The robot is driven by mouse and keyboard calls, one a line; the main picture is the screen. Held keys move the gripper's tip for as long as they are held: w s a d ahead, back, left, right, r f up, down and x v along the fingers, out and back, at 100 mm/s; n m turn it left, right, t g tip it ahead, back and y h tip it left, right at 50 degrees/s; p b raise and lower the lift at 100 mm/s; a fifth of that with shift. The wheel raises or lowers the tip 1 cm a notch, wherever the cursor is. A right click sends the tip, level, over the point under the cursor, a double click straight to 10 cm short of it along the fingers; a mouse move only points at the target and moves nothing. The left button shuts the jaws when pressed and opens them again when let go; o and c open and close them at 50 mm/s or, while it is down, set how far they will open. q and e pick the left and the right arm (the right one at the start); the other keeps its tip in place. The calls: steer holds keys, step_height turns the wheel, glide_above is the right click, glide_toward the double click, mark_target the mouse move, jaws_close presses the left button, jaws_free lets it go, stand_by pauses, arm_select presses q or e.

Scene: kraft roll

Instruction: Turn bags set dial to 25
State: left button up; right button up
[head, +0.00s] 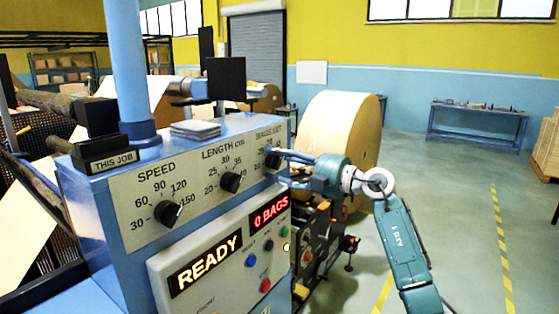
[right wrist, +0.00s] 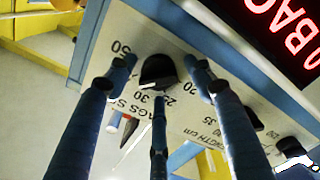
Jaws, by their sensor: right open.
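The bags set dial (head: 272,161) is a black knob at the right end of the blue machine's sloped panel, partly hidden by my fingers in the head view. In the right wrist view the knob (right wrist: 158,70) sits between my fingers, with printed numbers around it. Its pale mark points toward the 25 to 30 side; I cannot tell the exact value. My right gripper (head: 281,155) is open, its blue fingers spread around the knob; in the right wrist view the fingers (right wrist: 160,82) look apart from it. My left gripper is not in view.
The length dial (head: 231,181) and speed dial (head: 168,213) sit to the left on the same panel. Below, a display reads READY (head: 208,265) and 0 BAGS (head: 270,213), beside several buttons. A big kraft roll (head: 338,135) stands behind my right arm.

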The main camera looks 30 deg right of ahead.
steer(key=c, duration=1.1)
